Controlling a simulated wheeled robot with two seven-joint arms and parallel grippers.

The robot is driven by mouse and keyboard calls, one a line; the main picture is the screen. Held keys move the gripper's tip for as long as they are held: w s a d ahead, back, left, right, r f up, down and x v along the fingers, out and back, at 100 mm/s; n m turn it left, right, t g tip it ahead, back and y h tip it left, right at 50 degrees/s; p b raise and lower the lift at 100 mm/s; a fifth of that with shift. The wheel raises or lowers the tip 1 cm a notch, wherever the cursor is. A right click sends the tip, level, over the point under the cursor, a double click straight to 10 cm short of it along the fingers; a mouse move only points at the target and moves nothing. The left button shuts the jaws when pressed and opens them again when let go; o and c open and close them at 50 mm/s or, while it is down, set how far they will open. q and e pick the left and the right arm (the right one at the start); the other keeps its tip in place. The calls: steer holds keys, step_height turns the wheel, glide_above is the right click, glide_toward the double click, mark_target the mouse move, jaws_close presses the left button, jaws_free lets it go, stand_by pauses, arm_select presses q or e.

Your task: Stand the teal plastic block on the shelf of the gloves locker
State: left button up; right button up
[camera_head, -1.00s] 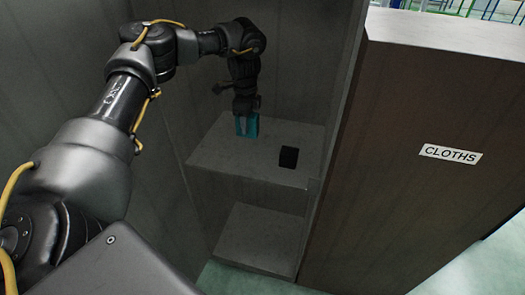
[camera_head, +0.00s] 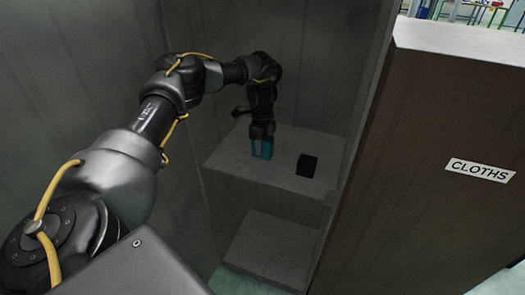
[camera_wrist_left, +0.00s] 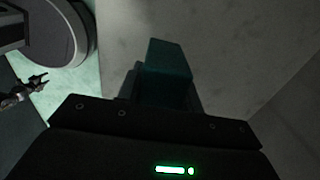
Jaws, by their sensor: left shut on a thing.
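The teal plastic block (camera_head: 263,149) is upright between the fingers of my left gripper (camera_head: 262,153), at the upper shelf (camera_head: 225,158) inside the open locker. My left gripper points down and is shut on the block. I cannot tell whether the block's bottom touches the shelf. In the left wrist view the block (camera_wrist_left: 168,62) sticks out beyond the dark gripper body, with the grey shelf surface (camera_wrist_left: 235,60) around it. No label for the gloves locker is in view.
A small black block (camera_head: 307,165) stands on the same shelf, right of the teal block. A lower shelf (camera_head: 270,245) is empty. The brown locker door or side (camera_head: 430,150) labelled CLOTHS (camera_head: 480,170) stands at the right. The locker walls close in around my left arm.

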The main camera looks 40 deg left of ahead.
arm_select(q)
step_height(320, 180, down, 3)
steer(key=shift+w+r, duration=0.1)
steer(key=shift+r, duration=0.1)
steer(key=o, duration=1.1)
steer(key=shift+f, duration=0.2)
